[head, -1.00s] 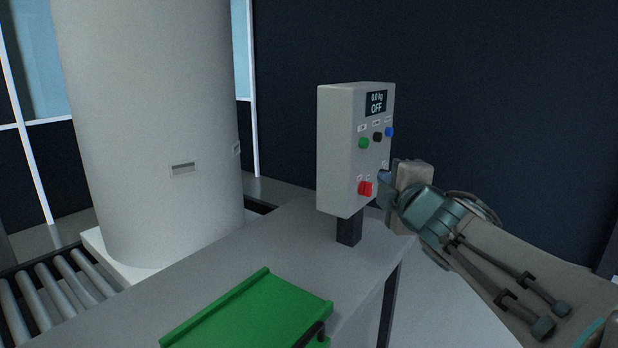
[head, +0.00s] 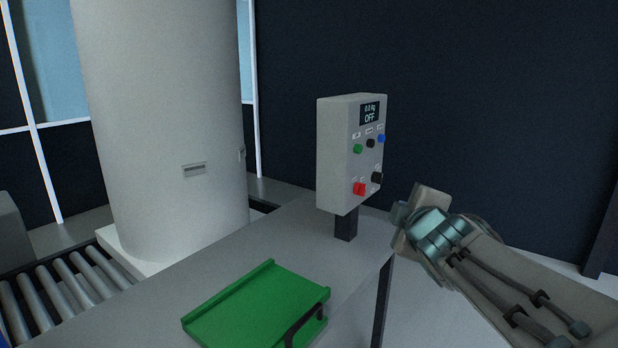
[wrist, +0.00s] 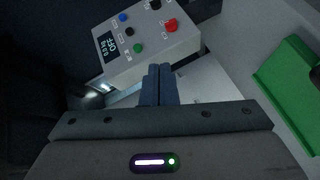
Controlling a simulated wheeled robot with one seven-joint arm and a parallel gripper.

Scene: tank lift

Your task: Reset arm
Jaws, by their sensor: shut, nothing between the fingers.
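My gripper (head: 402,216) is to the right of the grey control box and apart from it in the head view. In the wrist view its two fingers (wrist: 158,84) are together with nothing between them. The control box (head: 337,150) stands on a dark post at the table's edge. Its screen (head: 370,112) reads 0.0 kg and OFF. Below the screen are green, black and blue buttons, then a red switch (head: 359,189) and a black knob (head: 377,177). The box also shows in the wrist view (wrist: 150,55), beyond the fingertips.
A green tray (head: 235,300) with a black handle lies on the grey table (head: 225,255). A large pale cylinder (head: 165,120) stands behind on a white base. A roller conveyor (head: 60,300) is at the left.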

